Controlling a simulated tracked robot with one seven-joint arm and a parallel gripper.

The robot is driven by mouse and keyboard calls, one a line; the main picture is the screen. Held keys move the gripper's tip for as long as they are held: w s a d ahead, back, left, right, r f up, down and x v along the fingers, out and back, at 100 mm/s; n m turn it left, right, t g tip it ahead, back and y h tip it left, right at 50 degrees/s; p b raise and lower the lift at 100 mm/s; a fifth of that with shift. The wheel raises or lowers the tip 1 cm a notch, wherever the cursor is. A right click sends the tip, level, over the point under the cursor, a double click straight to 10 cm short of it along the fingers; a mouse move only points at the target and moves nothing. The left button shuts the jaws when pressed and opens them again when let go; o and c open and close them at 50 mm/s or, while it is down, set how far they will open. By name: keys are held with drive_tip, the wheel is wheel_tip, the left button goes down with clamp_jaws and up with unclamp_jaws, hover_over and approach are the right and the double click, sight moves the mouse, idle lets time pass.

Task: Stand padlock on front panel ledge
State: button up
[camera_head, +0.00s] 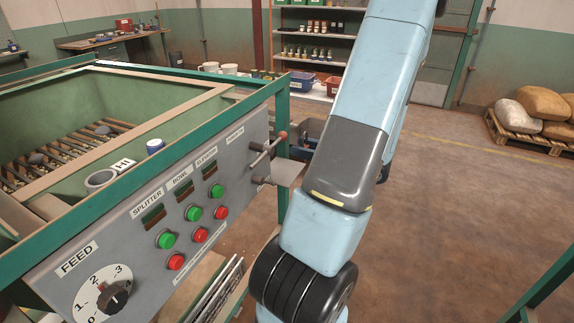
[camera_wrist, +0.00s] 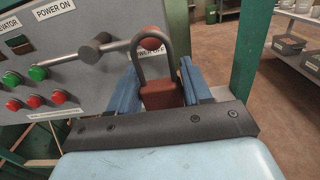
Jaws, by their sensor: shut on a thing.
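The padlock (camera_wrist: 161,96) has a reddish-brown body and a dark grey shackle. In the wrist view it is upright with its shackle up, and my gripper (camera_wrist: 161,73) is shut on its body between two blue fingers. The shackle overlaps the red-tipped power lever (camera_wrist: 117,46) on the front panel (camera_wrist: 80,70). I cannot tell whether it is around the lever or only in front of it. The front panel (camera_head: 140,228) and lever (camera_head: 268,149) also show in the head view. My arm mostly hides the gripper there, and I cannot make out the padlock.
The hopper's green frame (camera_head: 190,157) runs along the panel top. A green post (camera_wrist: 243,75) stands right of my gripper.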

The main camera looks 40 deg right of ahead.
drive_tip(key=w+d+f, duration=0.1)
drive_tip(key=w+f, duration=0.1)
drive_tip(key=w, duration=0.1)
drive_tip(key=w+d+f, duration=0.2)
drive_tip(key=w+f, duration=0.1)
drive_tip(key=w+d+f, duration=0.1)
drive_tip(key=w+f, duration=0.2)
drive_tip(key=w, duration=0.1)
drive_tip(key=shift+w+d, duration=0.1)
drive_tip(key=shift+d, duration=0.15)
drive_tip(key=shift+w+d+f, duration=0.2)
drive_tip(key=shift+w+f, duration=0.3)
drive_tip(key=shift+f, duration=1.65)
drive_tip(key=shift+f, duration=0.1)
drive_tip(key=o, duration=1.1)
drive_tip(key=v, duration=1.2)
